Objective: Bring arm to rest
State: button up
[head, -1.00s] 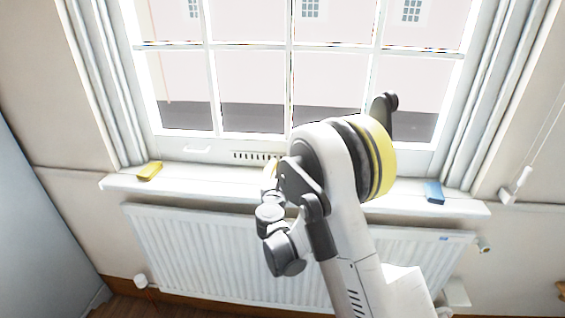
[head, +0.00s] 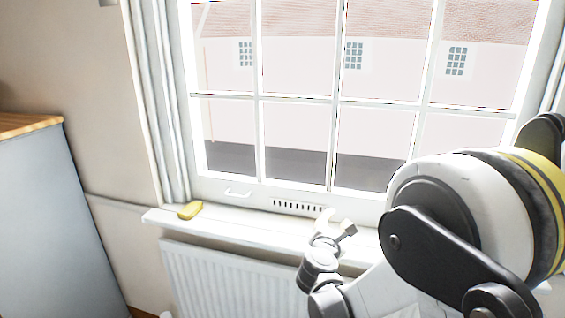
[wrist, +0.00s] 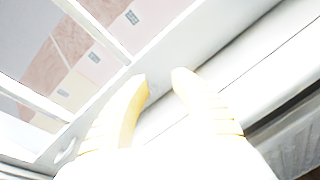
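My arm fills the right side of the head view, bent at its large yellow-banded joint in front of the window. My gripper (head: 337,223) is small in that view, near the window sill. In the wrist view, its two pale, washed-out fingers (wrist: 162,80) stand apart with a gap between the tips. Nothing shows between them. The sill and window frame lie beyond the fingertips; I cannot tell how near they are.
A yellow block (head: 190,210) lies on the left part of the white window sill (head: 238,228). A white radiator (head: 215,280) is below the sill. A grey cabinet (head: 45,220) with a wooden top stands at the left. The window (head: 300,100) is behind my arm.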

jog(key=s+d+r+m+g+y, duration=0.1)
jog(key=s+d+r+m+g, duration=0.15)
jog(key=s+m, duration=0.5)
jog(key=s+d+r+m+g+y, duration=0.1)
jog(key=s+d+m+g, duration=0.2)
jog(key=s+m, duration=0.5)
jog(key=s+a+f+m+g+y, duration=0.1)
jog(key=s+a+m+y, duration=0.1)
jog(key=s+m, duration=0.3)
jog(key=s+a+f+m+g+y, duration=0.1)
jog(key=s+m, duration=0.4)
jog(key=s, duration=0.7)
jog(key=shift+s+a+f+y, duration=0.3)
jog(key=shift+a+y, duration=0.3)
jog(key=shift+a, duration=0.5)
